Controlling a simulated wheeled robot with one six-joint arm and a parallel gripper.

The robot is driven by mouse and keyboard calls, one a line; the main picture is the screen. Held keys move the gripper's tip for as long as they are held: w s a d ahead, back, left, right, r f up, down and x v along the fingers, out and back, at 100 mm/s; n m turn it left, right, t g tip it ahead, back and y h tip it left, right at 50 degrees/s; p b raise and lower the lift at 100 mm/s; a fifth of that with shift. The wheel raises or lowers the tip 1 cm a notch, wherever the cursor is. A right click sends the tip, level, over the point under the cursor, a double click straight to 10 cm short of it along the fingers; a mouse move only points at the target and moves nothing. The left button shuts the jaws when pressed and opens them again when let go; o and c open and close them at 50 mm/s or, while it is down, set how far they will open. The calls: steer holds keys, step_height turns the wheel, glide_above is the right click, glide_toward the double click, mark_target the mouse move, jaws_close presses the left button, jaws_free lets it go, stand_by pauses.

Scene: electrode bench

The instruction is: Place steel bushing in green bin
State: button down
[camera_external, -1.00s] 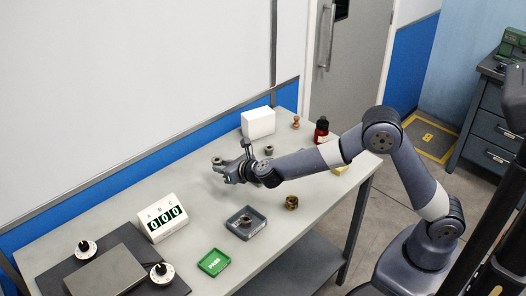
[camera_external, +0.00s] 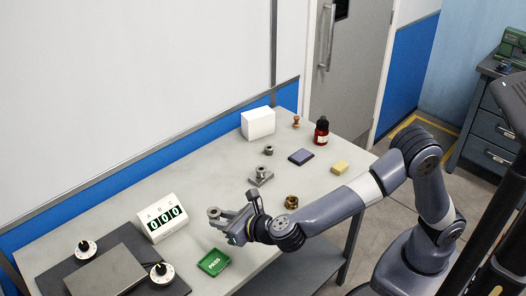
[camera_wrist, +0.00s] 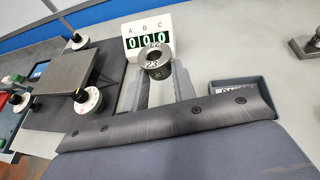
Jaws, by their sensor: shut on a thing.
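My gripper (camera_external: 223,217) is shut on the steel bushing (camera_external: 213,211), a grey metal ring with a dark bore, and holds it above the bench. In the wrist view the bushing (camera_wrist: 153,66) sits between the fingertips, with marks that look like digits on its side. The green bin (camera_external: 213,262), a small shallow tray labelled PASS, rests on the bench below my gripper in the external view, toward the front edge. The bin is not clearly seen in the wrist view.
The counter box (camera_external: 160,218) reading 000 stands left of my gripper. A plate with dials (camera_external: 105,272) is front left. A dark tray (camera_wrist: 240,84) lies beside my gripper, hidden behind the arm outside.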

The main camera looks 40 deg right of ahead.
steer(key=s+a, duration=0.1)
steer(key=s, duration=0.2)
glide_above(231, 263)
step_height(231, 263, down, 5)
steer(key=shift+f+b, duration=0.2)
steer(key=shift+b, duration=0.1)
steer(key=shift+f, duration=2.3)
steer(key=shift+f+b, duration=0.5)
steer(key=shift+b, duration=0.4)
steer(key=c, duration=1.1)
jaws_free()
steer(key=shift+c, duration=0.2)
steer(key=shift+r+p, duration=0.8)
steer(key=shift+p, duration=0.3)
steer(key=b+v, duration=0.1)
steer(key=v, duration=1.1)
steer(key=shift+f, duration=0.15)
